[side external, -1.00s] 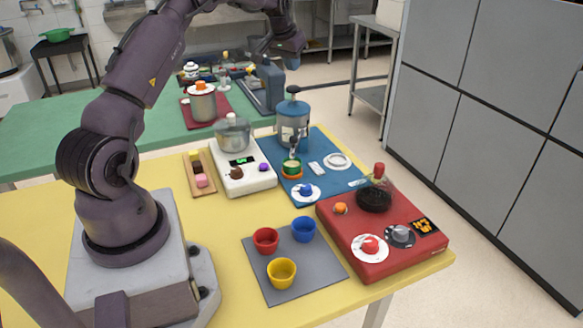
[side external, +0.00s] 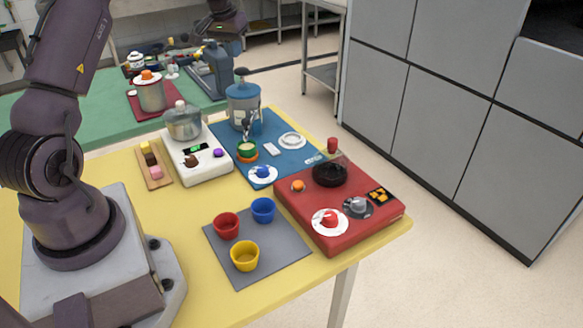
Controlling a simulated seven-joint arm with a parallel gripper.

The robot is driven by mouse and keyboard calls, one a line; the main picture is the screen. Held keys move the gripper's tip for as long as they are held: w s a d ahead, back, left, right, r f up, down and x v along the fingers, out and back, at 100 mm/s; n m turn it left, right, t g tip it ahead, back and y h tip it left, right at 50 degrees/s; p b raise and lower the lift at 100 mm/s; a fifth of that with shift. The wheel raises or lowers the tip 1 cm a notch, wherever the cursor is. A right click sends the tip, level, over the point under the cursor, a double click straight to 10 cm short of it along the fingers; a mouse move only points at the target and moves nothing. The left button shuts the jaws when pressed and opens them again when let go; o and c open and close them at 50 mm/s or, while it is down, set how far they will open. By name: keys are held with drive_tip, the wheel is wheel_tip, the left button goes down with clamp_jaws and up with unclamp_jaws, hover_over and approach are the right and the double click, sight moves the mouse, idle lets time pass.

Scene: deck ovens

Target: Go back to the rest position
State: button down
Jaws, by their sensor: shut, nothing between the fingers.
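My gripper (side external: 232,28) is at the top edge of the side external view, high above the far part of the scene and apart from the things on the tables. It is shut and empty, small and dark here, and its fingertips are hard to make out. My upper arm stands nearly upright at the left and runs out of the picture at the top, so part of the arm is hidden.
The yellow table (side external: 190,225) carries red (side external: 227,226), blue (side external: 263,210) and yellow (side external: 245,257) cups, a red stove block (side external: 335,240), a white scale-like unit (side external: 205,170) and a blue dispenser (side external: 243,95). A green table (side external: 50,105) stands behind. Grey cabinets (side external: 430,100) stand right.

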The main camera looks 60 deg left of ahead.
drive_tip(key=s+d+r+m, duration=0.1)
drive_tip(key=s+d+r, duration=0.2)
drive_tip(key=d, duration=0.4)
drive_tip(key=s+d+r, duration=0.2)
drive_tip(key=d, duration=0.5)
drive_tip(key=s+d+r+m, duration=0.1)
drive_tip(key=s+d+r, duration=0.2)
drive_tip(key=d, duration=0.4)
drive_tip(key=s+d+r+m+t, duration=0.1)
drive_tip(key=s+d+m, duration=0.1)
drive_tip(key=s+d, duration=0.5)
drive_tip(key=s+d+r+m+t+h, duration=0.1)
drive_tip(key=s+d+m+t, duration=0.1)
drive_tip(key=s+d, duration=0.5)
drive_tip(key=shift+d+r+m, duration=0.3)
drive_tip(key=shift+d+m, duration=0.2)
drive_tip(key=shift+d, duration=0.2)
